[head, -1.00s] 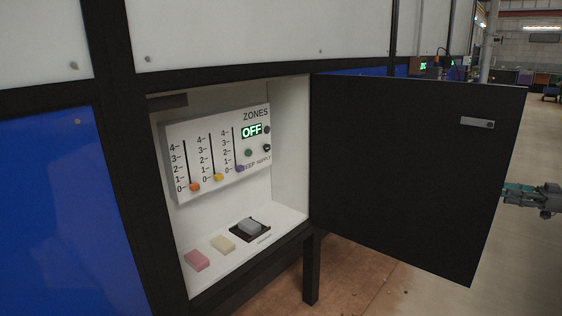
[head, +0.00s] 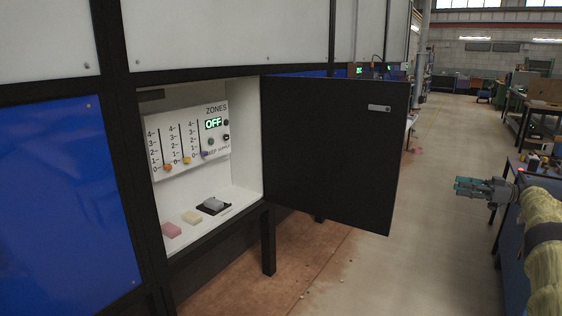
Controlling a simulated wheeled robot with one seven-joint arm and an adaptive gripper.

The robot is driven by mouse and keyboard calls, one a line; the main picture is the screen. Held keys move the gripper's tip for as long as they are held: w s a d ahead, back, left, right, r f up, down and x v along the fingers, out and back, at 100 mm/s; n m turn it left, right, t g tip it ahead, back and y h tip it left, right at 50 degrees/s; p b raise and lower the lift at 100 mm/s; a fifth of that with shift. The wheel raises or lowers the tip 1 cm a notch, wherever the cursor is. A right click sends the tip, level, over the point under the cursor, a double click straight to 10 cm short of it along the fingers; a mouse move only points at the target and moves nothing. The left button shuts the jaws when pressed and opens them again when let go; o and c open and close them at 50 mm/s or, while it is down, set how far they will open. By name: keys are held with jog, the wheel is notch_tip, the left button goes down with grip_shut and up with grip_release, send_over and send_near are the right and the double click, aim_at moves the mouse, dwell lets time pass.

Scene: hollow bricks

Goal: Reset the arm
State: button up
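My gripper (head: 468,187) is at the right of the head view, with its teal fingers pointing left. It is to the right of the open cabinet door and apart from it. The fingers look close together, but at this size I cannot tell whether they are open or shut. I see nothing held in them. My arm, in a yellowish sleeve, runs down to the right edge.
The black door (head: 333,150) stands wide open on the cabinet. Inside are a ZONES panel (head: 190,140) reading OFF and several small blocks, including a pink one (head: 171,230). Clear floor (head: 400,260) lies right of the door. Workbenches stand farther right.

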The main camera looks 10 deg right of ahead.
jog(key=w+a+f+m+t+h+p, duration=0.1)
jog(key=w+a+f+m+t+h, duration=0.3)
jog(key=w+a+f, duration=0.45)
jog(key=w+a+f+m+t+h+p, duration=0.2)
jog(key=w+a+f+m+t+h, duration=0.3)
jog(key=a+f, duration=0.6)
jog(key=s+a+f+m+g+h+p, duration=0.1)
jog(key=s+a+f+m+g+h, duration=0.2)
jog(key=a+f, duration=0.65)
jog(key=s+a+f+m+g, duration=0.2)
jog(key=s+a+f, duration=0.2)
jog(key=a+f, duration=0.55)
jog(key=s+a+f+g+h+p, duration=0.1)
jog(key=s+a+f+g, duration=0.25)
jog(key=s+a, duration=0.6)
jog(key=s+a+f+g+h+p, duration=0.1)
jog(key=s+a+f+g, duration=0.35)
jog(key=s, duration=0.85)
jog(key=s+a+r+n+g, duration=0.1)
jog(key=s+a, duration=0.4)
jog(key=s, duration=1.1)
jog(key=s+a+r+n+g+p, duration=0.1)
jog(key=s+a+r+g, duration=0.3)
jog(key=s, duration=1.2)
jog(key=shift+a+n+g+h, duration=0.3)
jog(key=shift+a+g+h, duration=0.1)
jog(key=shift+g, duration=0.4)
